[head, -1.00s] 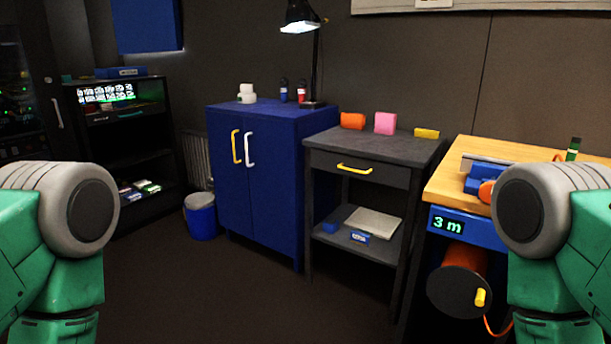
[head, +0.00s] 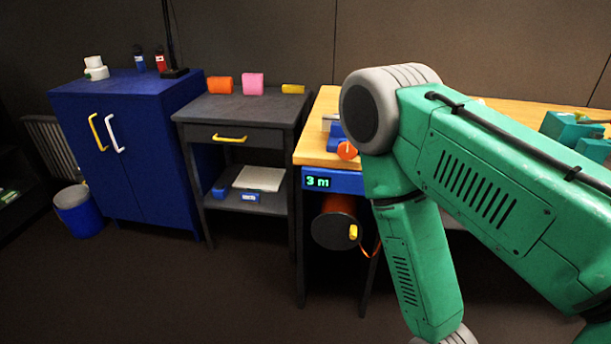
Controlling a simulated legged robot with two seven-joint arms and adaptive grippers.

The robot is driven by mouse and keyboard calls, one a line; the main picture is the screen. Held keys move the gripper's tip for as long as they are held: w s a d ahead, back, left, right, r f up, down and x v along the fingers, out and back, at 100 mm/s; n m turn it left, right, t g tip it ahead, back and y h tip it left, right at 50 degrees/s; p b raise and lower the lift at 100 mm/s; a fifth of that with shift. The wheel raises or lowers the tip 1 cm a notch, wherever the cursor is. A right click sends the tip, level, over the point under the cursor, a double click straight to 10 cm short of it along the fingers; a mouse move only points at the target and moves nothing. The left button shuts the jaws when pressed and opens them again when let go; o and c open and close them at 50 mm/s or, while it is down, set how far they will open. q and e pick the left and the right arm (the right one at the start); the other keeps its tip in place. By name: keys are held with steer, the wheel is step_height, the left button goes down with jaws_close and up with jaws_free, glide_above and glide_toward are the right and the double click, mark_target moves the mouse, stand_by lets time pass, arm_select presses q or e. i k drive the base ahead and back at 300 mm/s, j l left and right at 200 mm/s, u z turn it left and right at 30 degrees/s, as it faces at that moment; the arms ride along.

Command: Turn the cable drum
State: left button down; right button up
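The cable drum (head: 334,231) hangs under the front left of the wooden workbench. It has a dark round flange with a yellow crank knob (head: 353,232) at its right side and orange cable behind the flange. An orange cable end hangs down at its right. A blue panel (head: 345,183) above it has a green display reading "3 m". My green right arm comes in from the right and covers part of the bench. Its gripper is below the picture's edge. My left gripper is not in view either.
The wooden workbench (head: 318,143) is at the right. A dark side table (head: 240,108) with a yellow-handled drawer stands left of it, then a blue cabinet (head: 140,165) and a blue bin (head: 78,212). The floor in front is clear.

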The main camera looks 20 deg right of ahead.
mark_target(337, 227)
steer(key=i+j+z, duration=0.2)
steer(key=i+z, duration=0.15)
steer(key=i+j+z, duration=0.35)
steer(key=i, duration=0.15)
